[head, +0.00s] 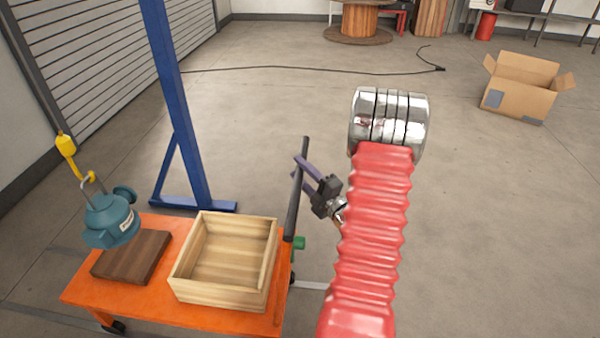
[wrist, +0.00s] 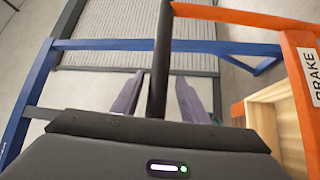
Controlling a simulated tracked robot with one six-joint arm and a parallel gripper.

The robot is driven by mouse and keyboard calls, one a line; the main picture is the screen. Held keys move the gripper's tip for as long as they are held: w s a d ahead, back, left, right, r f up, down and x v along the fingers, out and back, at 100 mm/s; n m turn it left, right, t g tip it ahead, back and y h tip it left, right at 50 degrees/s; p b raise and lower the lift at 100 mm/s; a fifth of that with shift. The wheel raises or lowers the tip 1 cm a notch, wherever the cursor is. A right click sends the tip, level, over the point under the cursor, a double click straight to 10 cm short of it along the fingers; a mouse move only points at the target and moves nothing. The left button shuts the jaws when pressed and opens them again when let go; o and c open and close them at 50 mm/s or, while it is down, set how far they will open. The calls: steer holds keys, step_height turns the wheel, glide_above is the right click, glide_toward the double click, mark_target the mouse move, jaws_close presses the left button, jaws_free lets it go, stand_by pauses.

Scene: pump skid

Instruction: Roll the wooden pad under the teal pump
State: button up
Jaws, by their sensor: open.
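The dark wooden pad (head: 132,256) lies on the left part of the orange cart (head: 128,300). The teal pump (head: 110,220) hangs from a yellow hook (head: 67,150). In the head view it overlaps the pad's back left corner; I cannot tell the height between them. The cart's dark handle bar (head: 293,208) stands at its right end. My gripper (head: 297,166), with purple fingers, is open at this bar. In the wrist view, the bar (wrist: 163,45) passes between the spread fingers of my gripper (wrist: 158,78); contact cannot be told.
An open wooden crate (head: 222,288) stands on the cart beside the pad. A green part (head: 299,243) sits below the handle. A label reading BRAKE (wrist: 312,75) shows on the orange frame. A blue post (head: 178,110) stands behind the cart. Floor to the right is clear up to a cardboard box (head: 518,98).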

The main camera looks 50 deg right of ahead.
steer(key=s+a+f, duration=0.2)
steer(key=s, duration=1.1)
steer(key=shift+s, duration=0.3)
steer(key=shift+d, duration=0.1)
stand_by(0.5)
